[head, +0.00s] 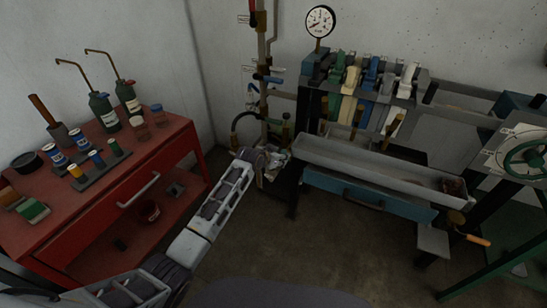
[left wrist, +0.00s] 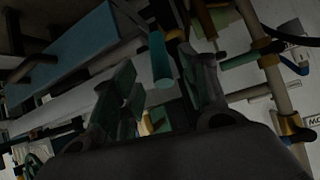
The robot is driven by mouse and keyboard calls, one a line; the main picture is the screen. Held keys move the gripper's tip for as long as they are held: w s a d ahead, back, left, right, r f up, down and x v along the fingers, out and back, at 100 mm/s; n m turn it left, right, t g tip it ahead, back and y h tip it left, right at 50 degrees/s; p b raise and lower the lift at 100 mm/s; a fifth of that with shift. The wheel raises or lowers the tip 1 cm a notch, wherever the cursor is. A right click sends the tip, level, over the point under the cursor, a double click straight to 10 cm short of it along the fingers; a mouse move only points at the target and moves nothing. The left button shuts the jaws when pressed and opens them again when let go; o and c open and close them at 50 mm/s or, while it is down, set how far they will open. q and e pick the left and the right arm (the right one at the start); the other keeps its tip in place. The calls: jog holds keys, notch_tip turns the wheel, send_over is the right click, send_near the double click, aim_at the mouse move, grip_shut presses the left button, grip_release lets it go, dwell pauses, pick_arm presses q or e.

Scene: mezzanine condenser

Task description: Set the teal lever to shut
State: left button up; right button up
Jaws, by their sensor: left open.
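In the left wrist view a teal bar-shaped handle (left wrist: 160,60) shows between the fingertips of my left gripper (left wrist: 160,88). The fingers are apart, one on each side of it; I cannot tell whether either touches it. A second short teal piece (left wrist: 239,60) juts from the brass-fitted pipe to the right. I cannot tell which of the two is the lever. In the head view my left gripper (head: 270,162) is at the foot of the wall pipes, and a small dark handle (head: 285,130) stands just beyond it. My right gripper is not in view.
A grey trough (head: 370,170) on a blue-drawer stand is right of my left gripper. Behind it is a rack with coloured levers and a gauge (head: 320,21). A red cabinet (head: 100,190) with bottles stands left. A green handwheel (head: 525,158) is at far right. The middle floor is clear.

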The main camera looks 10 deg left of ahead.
pick_arm(q)
jog(key=shift+v, duration=2.5)
